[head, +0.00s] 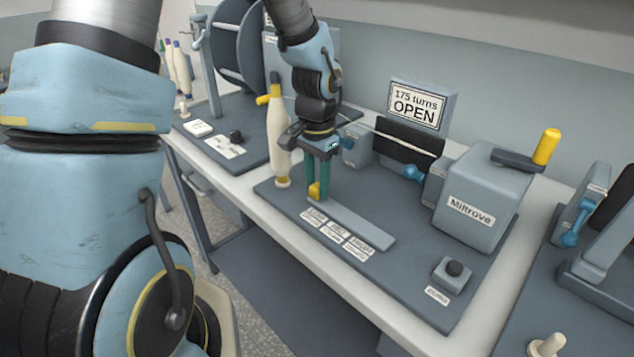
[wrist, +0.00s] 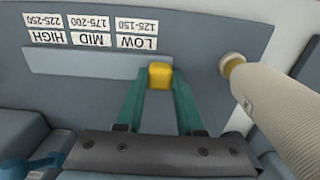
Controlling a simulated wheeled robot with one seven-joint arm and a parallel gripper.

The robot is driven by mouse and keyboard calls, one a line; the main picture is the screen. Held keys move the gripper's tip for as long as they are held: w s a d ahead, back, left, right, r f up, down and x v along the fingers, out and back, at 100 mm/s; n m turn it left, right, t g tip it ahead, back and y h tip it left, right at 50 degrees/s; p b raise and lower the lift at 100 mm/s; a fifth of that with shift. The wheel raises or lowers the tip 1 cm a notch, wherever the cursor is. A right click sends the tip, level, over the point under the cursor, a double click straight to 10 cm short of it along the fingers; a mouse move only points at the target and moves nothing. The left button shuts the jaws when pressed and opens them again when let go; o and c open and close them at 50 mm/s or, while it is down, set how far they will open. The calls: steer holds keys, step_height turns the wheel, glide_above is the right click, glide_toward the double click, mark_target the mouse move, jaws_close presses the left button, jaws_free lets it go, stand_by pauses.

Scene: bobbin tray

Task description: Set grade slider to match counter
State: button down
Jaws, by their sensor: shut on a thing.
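The counter sign (head: 417,106) in the head view reads "175 turns OPEN". The grade slider's yellow knob (head: 314,191) is at the left end of its grey track (head: 350,228), the LOW end. My gripper (head: 317,186) points down with its green fingers shut on the knob. In the wrist view, the knob (wrist: 160,75) sits between the fingertips. There the upside-down labels (wrist: 90,34) read LOW 125-150, MID 175-200 and HIGH 225-250. The knob is just beside the LOW label, away from MID.
A cream bobbin (head: 278,135) stands upright close to the left of my gripper. A grey Miltrove box (head: 478,205) with a yellow-handled crank (head: 545,147) stands at the right. A black button (head: 454,268) is near the front.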

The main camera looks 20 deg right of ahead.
mark_target(350, 217)
steer(key=shift+s+d, duration=0.1)
steer(key=s+d, duration=0.1)
steer(key=s, duration=0.1)
steer(key=s+d+b, duration=0.1)
steer(key=s+d, duration=0.1)
steer(key=s, duration=0.1)
steer(key=s+d+b, duration=0.1)
steer(key=s, duration=0.2)
steer(key=shift+d, duration=0.15)
steer(key=c, duration=0.5)
jaws_free()
step_height(350, 217, up, 11)
steer(key=shift+f+b, duration=0.1)
steer(key=shift+b, duration=0.6)
